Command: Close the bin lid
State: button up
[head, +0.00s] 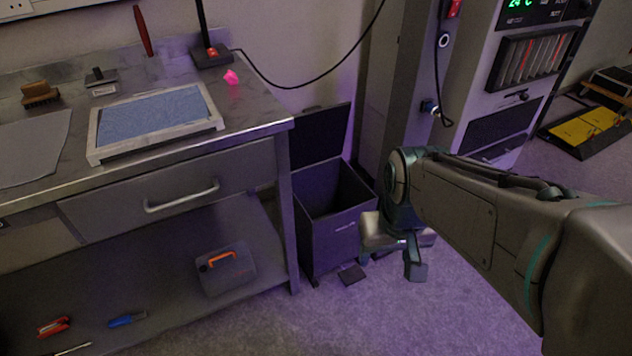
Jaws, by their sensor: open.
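The dark bin (331,228) stands on the carpet just right of the workbench, and its inside shows from above. Its lid (320,136) is open, standing up at the back of the bin near the wall. A small dark pedal-like plate (351,275) is at the foot of the bin's front. My gripper (397,269) is open and empty, pointing down in front of and to the right of the bin, below the height of its rim. Part of the bin's right side is hidden behind my gripper; I cannot tell whether they touch.
The metal workbench (258,120) borders the bin on the left, with a drawer handle (182,196) and a lower shelf holding a grey toolbox (226,271). A tall grey cabinet (480,80) stands behind my arm. Open carpet (330,325) lies in front.

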aim_at(318, 134)
jog(key=z, duration=0.35)
jog(key=i, duration=1.1)
jog(key=u, duration=0.35)
